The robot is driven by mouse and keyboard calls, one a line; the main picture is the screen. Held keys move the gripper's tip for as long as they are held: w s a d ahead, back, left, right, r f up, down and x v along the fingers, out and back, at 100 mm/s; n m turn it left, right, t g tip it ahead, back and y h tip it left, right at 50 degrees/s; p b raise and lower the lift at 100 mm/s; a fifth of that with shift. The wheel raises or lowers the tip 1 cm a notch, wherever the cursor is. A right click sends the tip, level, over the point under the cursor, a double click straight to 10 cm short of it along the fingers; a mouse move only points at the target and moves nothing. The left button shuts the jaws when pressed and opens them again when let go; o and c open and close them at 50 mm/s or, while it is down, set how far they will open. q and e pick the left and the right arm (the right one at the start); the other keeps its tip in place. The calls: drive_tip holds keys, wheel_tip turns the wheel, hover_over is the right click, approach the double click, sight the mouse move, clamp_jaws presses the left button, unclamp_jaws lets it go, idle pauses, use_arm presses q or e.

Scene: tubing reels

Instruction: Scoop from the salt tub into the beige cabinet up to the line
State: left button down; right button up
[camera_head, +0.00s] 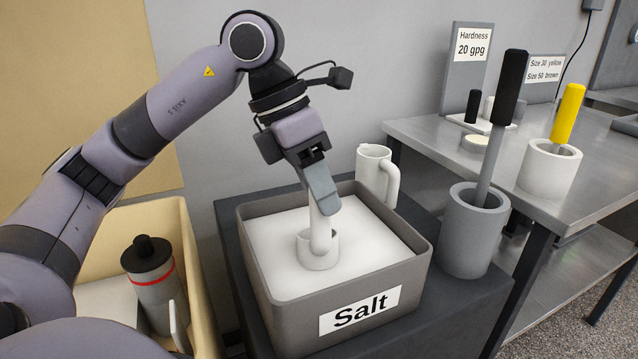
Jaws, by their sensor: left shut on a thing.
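The grey salt tub (287,304), labelled "Salt", stands on a dark stand and is filled with white salt (277,249). My left gripper (322,199) is above the tub, shut on the upright handle of a white scoop (318,252). The scoop's round cup rests at or slightly in the salt surface; how deep I cannot tell. The beige cabinet (187,250) is open-topped at the lower left, partly hidden by my left arm. Inside it are a grey cylinder with a red band (153,279) and a pale surface. My right gripper is not in view.
A white pitcher (373,172) stands behind the tub. A grey holder (470,234) with a black-handled tool stands right of it. On the metal table (430,132) are a white holder (545,172) with a yellow-handled tool, small items and signs reading "Hardness 20 gpg" and sizes.

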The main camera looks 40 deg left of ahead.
use_arm(q)
drive_tip(key=shift+f, duration=0.2)
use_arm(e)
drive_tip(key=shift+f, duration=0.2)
use_arm(q)
drive_tip(key=shift+r, duration=0.1)
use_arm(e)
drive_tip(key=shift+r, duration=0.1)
use_arm(q)
wheel_tip(320, 180, up, 4)
drive_tip(key=p, duration=0.3)
drive_tip(key=shift+f+t+y, duration=0.2)
drive_tip(key=shift+t+y, duration=0.1)
drive_tip(key=shift+r+y+p, duration=0.3)
drive_tip(key=shift+r+p, duration=0.8)
drive_tip(key=shift+r, duration=0.35)
drive_tip(key=shift+r+t+p, duration=0.4)
drive_tip(key=shift+r+p, duration=0.25)
drive_tip(key=shift+r, duration=0.2)
drive_tip(key=shift+m+t+y, duration=0.4)
drive_tip(key=shift+y, duration=0.2)
drive_tip(key=shift+r+p, duration=1.8)
drive_tip(key=shift+r, duration=0.55)
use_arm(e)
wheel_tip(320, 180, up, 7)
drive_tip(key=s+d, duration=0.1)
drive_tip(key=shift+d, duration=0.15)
